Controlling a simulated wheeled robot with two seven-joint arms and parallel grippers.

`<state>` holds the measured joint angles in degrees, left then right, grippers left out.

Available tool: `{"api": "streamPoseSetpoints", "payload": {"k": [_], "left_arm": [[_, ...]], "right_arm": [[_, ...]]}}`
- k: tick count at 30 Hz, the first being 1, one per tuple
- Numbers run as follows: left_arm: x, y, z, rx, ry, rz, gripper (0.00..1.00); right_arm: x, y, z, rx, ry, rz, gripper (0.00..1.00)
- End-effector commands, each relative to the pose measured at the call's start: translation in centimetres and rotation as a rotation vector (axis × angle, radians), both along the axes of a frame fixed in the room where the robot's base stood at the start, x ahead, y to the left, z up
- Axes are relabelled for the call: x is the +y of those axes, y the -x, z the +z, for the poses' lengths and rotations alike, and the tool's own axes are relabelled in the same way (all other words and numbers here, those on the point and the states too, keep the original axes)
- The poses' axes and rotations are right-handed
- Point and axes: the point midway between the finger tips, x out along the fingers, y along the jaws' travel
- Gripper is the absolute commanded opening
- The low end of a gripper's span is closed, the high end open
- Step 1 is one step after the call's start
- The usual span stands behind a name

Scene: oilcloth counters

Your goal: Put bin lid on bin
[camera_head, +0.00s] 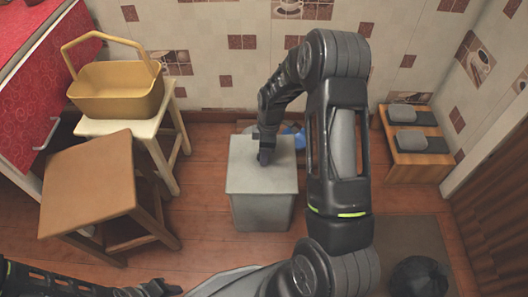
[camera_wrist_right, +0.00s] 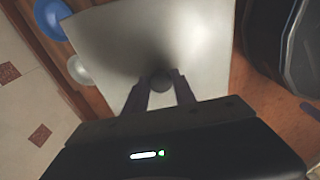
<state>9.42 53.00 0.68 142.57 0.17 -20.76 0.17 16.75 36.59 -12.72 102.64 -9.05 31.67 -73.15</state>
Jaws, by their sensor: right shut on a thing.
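The grey bin (camera_head: 263,213) stands on the wooden floor in the middle of the head view. The flat square grey lid (camera_head: 245,180) lies level over its top, roughly lined up with it. I cannot tell whether a small gap is left between them. My right gripper (camera_head: 264,157) points down at the middle of the lid. In the right wrist view its fingers (camera_wrist_right: 160,95) are shut on the lid's dark round knob (camera_wrist_right: 161,80). The lid (camera_wrist_right: 150,35) hides the bin there. My left gripper (camera_head: 155,288) is low at the bottom edge, its fingers unclear.
A brown stool (camera_head: 88,185) and a pale stool (camera_head: 125,124) bearing a yellow basket (camera_head: 118,88) stand left. Blue (camera_wrist_right: 50,18) and whitish (camera_wrist_right: 80,69) round things lie behind the bin. A low wooden bench (camera_head: 415,158) is at right. A dark round thing (camera_head: 418,275) is at lower right.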

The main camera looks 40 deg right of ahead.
Motion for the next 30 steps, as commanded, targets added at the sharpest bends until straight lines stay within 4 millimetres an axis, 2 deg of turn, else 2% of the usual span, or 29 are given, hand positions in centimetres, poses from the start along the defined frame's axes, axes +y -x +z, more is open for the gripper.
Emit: {"api": "streamPoseSetpoints", "payload": {"k": [9,10,18,26,30], "left_arm": [[0.03,-0.04,-0.03,-0.001,0.0,0.0,0.3],[0.02,-0.04,-0.02,-0.001,0.0,0.0,0.3],[0.01,-0.02,-0.02,-0.001,0.0,0.0,0.3],[0.0,-0.01,-0.01,0.0,0.0,0.0,0.3],[-0.04,0.03,0.3,0.001,0.0,-0.001,0.3]], "right_arm": [[0.0,-0.02,-0.04,-0.001,0.001,0.0,0.0],[0.0,-0.02,-0.03,-0.001,0.001,0.0,0.34],[0.01,-0.02,-0.04,0.0,0.0,0.0,0.56],[0.0,0.01,-0.03,0.0,0.0,0.0,0.57],[-0.06,0.01,0.77,-0.001,0.0,0.0,0.57]]}}
